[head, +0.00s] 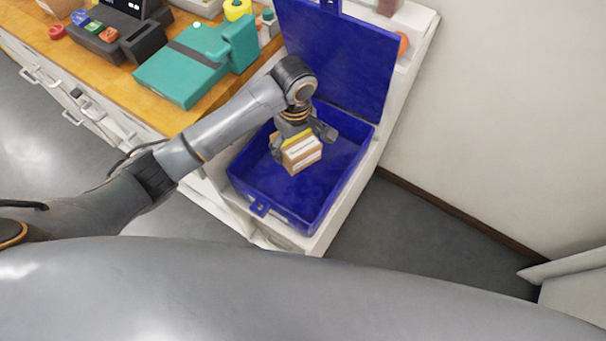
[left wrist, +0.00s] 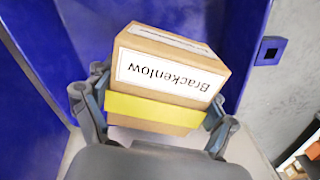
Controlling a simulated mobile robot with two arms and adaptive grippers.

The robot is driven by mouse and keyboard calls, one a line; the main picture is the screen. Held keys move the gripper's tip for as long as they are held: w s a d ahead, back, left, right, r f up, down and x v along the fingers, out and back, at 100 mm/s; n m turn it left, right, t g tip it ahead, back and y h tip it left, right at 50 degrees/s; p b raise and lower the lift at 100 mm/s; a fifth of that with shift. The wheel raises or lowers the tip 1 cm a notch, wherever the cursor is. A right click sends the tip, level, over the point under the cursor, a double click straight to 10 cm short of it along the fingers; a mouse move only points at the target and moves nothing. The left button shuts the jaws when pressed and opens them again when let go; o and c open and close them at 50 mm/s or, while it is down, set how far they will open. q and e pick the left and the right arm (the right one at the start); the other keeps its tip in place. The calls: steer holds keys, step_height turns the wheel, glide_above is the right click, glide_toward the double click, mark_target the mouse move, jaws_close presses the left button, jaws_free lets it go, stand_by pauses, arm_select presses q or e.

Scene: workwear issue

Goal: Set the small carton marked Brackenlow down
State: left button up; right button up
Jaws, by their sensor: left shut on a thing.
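The small carton (head: 302,152) is brown cardboard with a white label and a yellow band. In the left wrist view the carton (left wrist: 170,75) shows the word Brackenlow, upside down in the picture. My left gripper (head: 303,140) is shut on it, with one finger on each side; the gripper also shows in the left wrist view (left wrist: 152,112). The carton is over or inside the open blue box (head: 252,180). I cannot tell whether its underside touches the box floor. My right gripper is not in view.
The blue box's lid (head: 340,50) stands open at the back. The box stands on a white surface (head: 317,240) beside the wall. To the left, a wooden counter (head: 110,78) holds a teal case (head: 180,75) and a dark device (head: 112,38). The box floor around the carton looks clear.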

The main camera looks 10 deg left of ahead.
arm_select(q)
steer(key=shift+w+f+b, duration=0.1)
steer(key=shift+f+b, duration=0.4)
steer(key=shift+f, duration=0.8)
steer(key=b, duration=0.1)
glide_toward(297, 176)
step_height(297, 176, down, 5)
steer(key=shift+f, duration=0.25)
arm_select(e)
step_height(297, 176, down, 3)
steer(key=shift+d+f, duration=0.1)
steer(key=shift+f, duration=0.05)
arm_select(q)
steer(key=shift+f, duration=0.15)
steer(key=o, duration=1.3)
step_height(297, 176, up, 12)
steer(key=shift+d+r+p, duration=0.1)
steer(key=shift+r+p, duration=0.05)
steer(key=shift+p, duration=0.5)
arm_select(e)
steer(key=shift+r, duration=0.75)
